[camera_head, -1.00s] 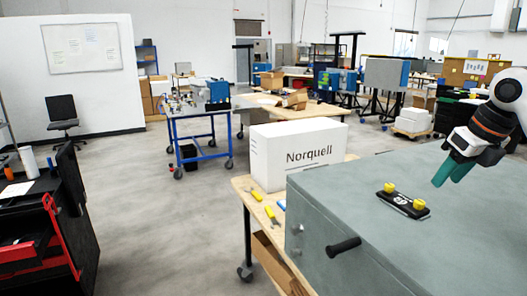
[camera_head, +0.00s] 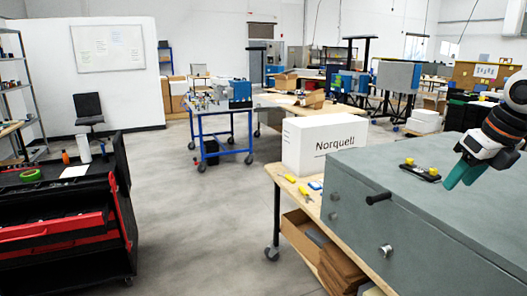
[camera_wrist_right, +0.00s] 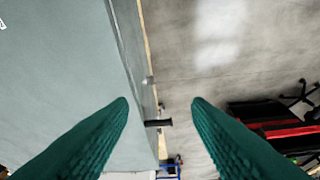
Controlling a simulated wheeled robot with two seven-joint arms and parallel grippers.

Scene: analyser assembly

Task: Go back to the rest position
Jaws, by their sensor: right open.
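My right gripper (camera_head: 463,173), with teal fingers, hangs over the top of the grey-green cabinet (camera_head: 440,228) at the right in the head view. It is to the right of a black plate with yellow knobs (camera_head: 421,170) and apart from it. In the right wrist view the two teal fingers of my right gripper (camera_wrist_right: 160,103) stand wide apart with nothing between them. Beyond them, the cabinet's top and edge (camera_wrist_right: 70,90) and a dark handle (camera_wrist_right: 158,123) show. My left gripper is in neither view.
A white Norquell box (camera_head: 325,145) and yellow-handled tools (camera_head: 297,186) are on the wooden bench beside the cabinet. A black and red tool cart (camera_head: 60,222) stands at the left. The grey floor (camera_head: 190,225) between cart and bench is clear.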

